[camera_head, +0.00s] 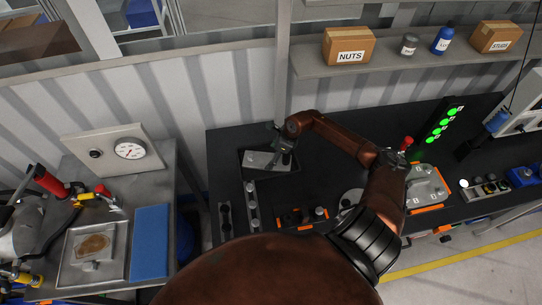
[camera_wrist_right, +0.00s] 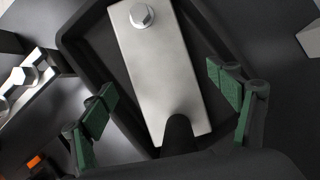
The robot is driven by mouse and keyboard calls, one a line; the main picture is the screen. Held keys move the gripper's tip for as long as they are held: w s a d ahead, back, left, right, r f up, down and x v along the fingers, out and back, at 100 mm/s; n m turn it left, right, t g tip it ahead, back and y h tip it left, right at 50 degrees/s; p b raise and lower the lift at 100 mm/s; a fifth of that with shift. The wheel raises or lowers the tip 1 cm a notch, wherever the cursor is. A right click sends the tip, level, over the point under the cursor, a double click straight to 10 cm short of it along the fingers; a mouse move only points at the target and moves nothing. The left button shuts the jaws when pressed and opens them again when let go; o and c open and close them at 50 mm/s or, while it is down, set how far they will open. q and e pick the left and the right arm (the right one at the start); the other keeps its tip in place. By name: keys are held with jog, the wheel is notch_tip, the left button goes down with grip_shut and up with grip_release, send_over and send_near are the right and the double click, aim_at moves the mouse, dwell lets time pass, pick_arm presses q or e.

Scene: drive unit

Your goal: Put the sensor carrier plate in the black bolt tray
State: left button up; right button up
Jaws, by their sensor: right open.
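The sensor carrier plate (camera_head: 262,159) is a flat silver plate lying in the black bolt tray (camera_head: 292,171) on the dark bench. My right gripper (camera_head: 281,149) is over the tray in the head view. In the wrist view its green-padded fingers (camera_wrist_right: 165,100) are spread apart on either side of the plate's near end, with nothing between them gripped. My left gripper is not seen.
A rail with bolts (camera_head: 251,205) stands left of centre on the bench, close to the tray. A grey housing (camera_head: 427,186) sits at the right. A side table with a gauge box (camera_head: 116,150), metal tray and blue block (camera_head: 150,242) stands left. A shelf (camera_head: 390,60) runs behind.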

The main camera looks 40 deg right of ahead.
jog(key=shift+r+p, duration=0.4)
jog(key=shift+r, duration=0.25)
jog(key=b+v, duration=0.3)
jog(key=v, duration=0.8)
jog(key=shift+s+r, duration=0.2)
jog(key=shift+d, duration=0.1)
